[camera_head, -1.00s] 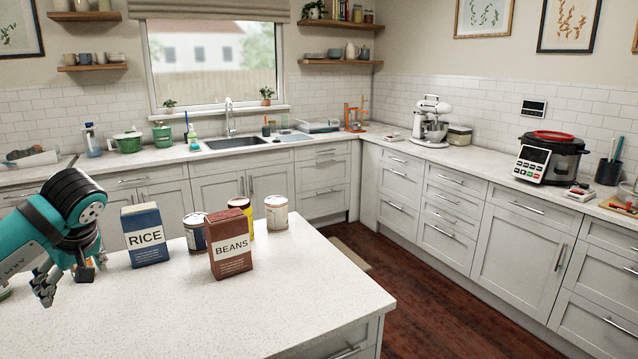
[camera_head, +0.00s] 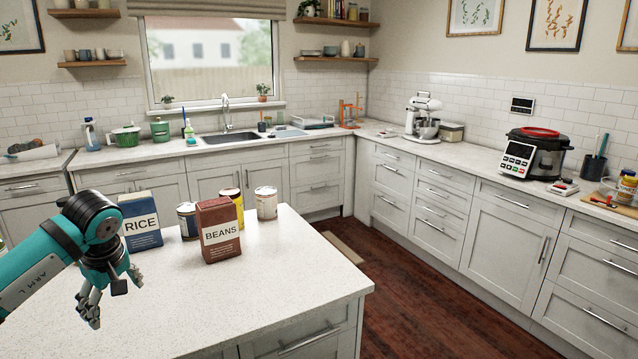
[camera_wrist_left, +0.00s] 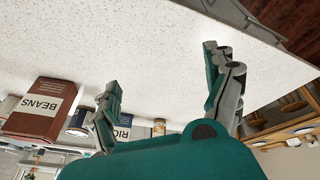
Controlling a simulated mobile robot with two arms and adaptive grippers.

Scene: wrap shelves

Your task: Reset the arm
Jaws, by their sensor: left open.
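My left gripper (camera_head: 108,300) is over the left part of the white island counter (camera_head: 290,290) in the head view, fingers pointing down. In the left wrist view my left gripper (camera_wrist_left: 160,85) has its two fingers wide apart with nothing between them. A blue RICE box (camera_head: 142,222) stands just behind the left wrist, partly hidden by it. A brown BEANS box (camera_head: 219,230) stands to its right. Both boxes also show in the left wrist view, the BEANS box (camera_wrist_left: 42,110) at the left edge. My right gripper does not show.
Behind the boxes stand a blue can (camera_head: 187,220), a yellow can (camera_head: 232,197) and a white can (camera_head: 266,202). The front and right of the island top are bare. A dark wood floor (camera_head: 410,320) separates the island from the wall cabinets.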

